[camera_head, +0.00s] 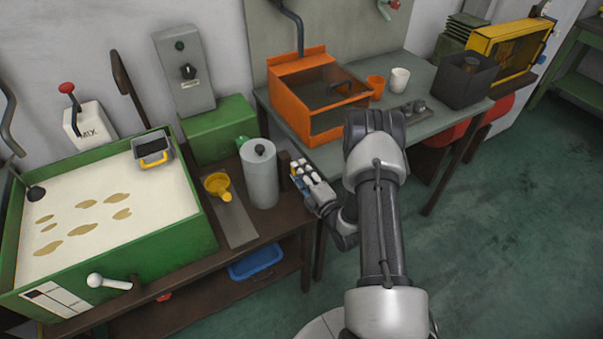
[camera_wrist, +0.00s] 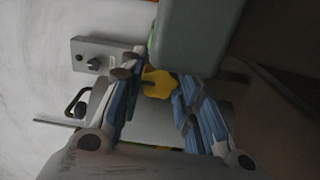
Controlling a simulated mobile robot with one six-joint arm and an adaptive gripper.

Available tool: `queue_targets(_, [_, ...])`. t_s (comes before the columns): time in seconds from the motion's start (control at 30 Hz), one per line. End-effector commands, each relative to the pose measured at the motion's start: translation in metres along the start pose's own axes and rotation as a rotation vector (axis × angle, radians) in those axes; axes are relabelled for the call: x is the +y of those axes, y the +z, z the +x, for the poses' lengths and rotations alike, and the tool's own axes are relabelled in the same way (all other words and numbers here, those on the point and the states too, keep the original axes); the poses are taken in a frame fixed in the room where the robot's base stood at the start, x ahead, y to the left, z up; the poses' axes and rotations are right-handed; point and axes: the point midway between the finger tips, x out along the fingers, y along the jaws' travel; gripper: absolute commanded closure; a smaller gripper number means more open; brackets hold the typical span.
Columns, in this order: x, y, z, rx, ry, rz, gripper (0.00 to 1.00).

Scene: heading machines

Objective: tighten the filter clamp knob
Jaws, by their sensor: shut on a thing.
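The yellow lobed knob (camera_wrist: 157,84) shows between my fingertips in the wrist view. I take it to be the filter clamp knob. My gripper (camera_head: 299,171) is shut on it, with a blue-padded finger on either side; my gripper also shows in the wrist view (camera_wrist: 152,88). In the head view my fingers hide most of the knob. They are just right of an upright grey cylinder (camera_head: 262,180) with a black ball on its lid, and beside a dark upright block (camera_head: 284,168) at the bench's right edge.
A green tank (camera_head: 197,232) of pale liquid fills the left. An orange box (camera_head: 290,100), an orange cup (camera_head: 376,86) and a white cup (camera_head: 400,78) stand on the right table. The floor at right is clear.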

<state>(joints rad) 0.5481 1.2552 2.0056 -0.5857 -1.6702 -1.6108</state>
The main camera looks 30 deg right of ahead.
Motion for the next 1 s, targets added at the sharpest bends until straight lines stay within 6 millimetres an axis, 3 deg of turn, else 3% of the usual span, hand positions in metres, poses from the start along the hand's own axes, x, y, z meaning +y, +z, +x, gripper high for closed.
queue_targets(0.6, [0.0,0.0003,-0.0001,-0.001,-0.001,-0.042,0.94])
queue_targets(0.63, [0.0,0.0004,-0.0001,-0.001,-0.001,-0.042,0.69])
queue_targets(0.93, [0.0001,0.0002,-0.0001,-0.001,0.0,-0.041,0.49])
queue_targets(1.0, [0.0002,0.0001,0.0,0.0,0.0,-0.041,0.48])
